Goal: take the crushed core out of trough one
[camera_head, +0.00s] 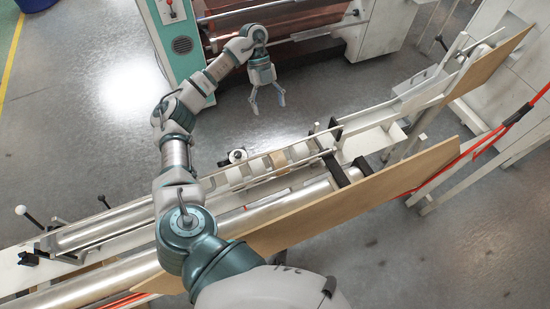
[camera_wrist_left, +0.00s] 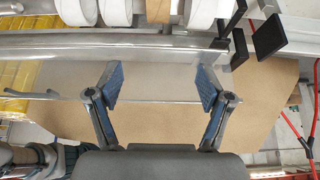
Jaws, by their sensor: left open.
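My left gripper (camera_head: 268,105) is open and empty, raised beyond the machine's far side in the head view, apart from the rolls. Its spread fingers also show in the left wrist view (camera_wrist_left: 162,86), with nothing between them. A row of white rolls (camera_head: 236,176) and a brown core (camera_head: 279,159) sits in the trough along the machine. In the left wrist view the brown core (camera_wrist_left: 158,11) stands between white rolls (camera_wrist_left: 117,12) at the top edge, cut off by the frame. I cannot tell which core is crushed, or which trough is number one. My right gripper is not in view.
A long metal roller (camera_head: 290,199) and a brown board (camera_head: 345,203) run beside the row. Black brackets (camera_head: 335,168) stand at its right end. A green and white cabinet (camera_head: 180,40) stands behind the left arm. Open floor (camera_head: 330,95) lies right of the gripper.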

